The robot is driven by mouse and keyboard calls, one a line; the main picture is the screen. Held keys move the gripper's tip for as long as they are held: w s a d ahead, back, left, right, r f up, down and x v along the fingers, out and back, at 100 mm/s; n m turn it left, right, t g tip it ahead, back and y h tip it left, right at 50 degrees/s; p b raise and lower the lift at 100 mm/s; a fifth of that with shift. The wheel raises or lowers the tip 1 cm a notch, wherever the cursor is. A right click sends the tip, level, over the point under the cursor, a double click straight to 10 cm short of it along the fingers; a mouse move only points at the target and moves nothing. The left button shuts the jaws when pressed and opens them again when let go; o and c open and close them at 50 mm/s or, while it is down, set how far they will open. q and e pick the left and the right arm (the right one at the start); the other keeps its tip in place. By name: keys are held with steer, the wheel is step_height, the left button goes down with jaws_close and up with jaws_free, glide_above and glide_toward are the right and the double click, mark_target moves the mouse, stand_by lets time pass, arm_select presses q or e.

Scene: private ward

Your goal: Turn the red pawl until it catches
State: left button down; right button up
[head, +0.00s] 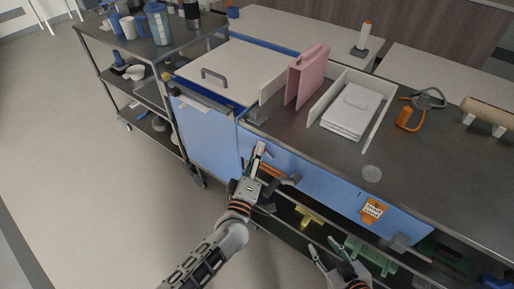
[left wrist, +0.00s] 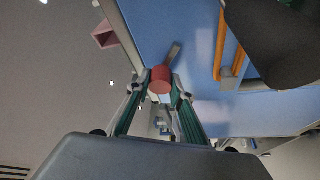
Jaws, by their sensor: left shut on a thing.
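The red pawl (left wrist: 160,79) shows in the left wrist view as a short red cylinder, with a grey bar (left wrist: 173,53) beyond it against a blue panel (left wrist: 190,25). My left gripper (left wrist: 159,88) is shut on the red pawl, one fingertip on each side. In the head view my left gripper (head: 257,160) is at the blue front of the counter, and the pawl is hidden or too small to make out there. My right gripper (head: 327,252) is low at the bottom of the head view, with its fingers apart and nothing between them.
An orange bar (left wrist: 228,65) is beside the pawl on the panel. The dark countertop (head: 300,135) holds a pink binder (head: 307,75) and a white tray (head: 375,120). A metal cart (head: 110,70) stands at left. Open floor (head: 80,190) lies left of my arm.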

arm_select(q)
steer(key=shift+n+p, duration=0.55)
steer(key=shift+n, duration=0.15)
steer(key=shift+y, duration=0.4)
steer(key=c, duration=1.8)
jaws_free()
steer(key=v, duration=1.2)
steer(key=shift+a, duration=0.1)
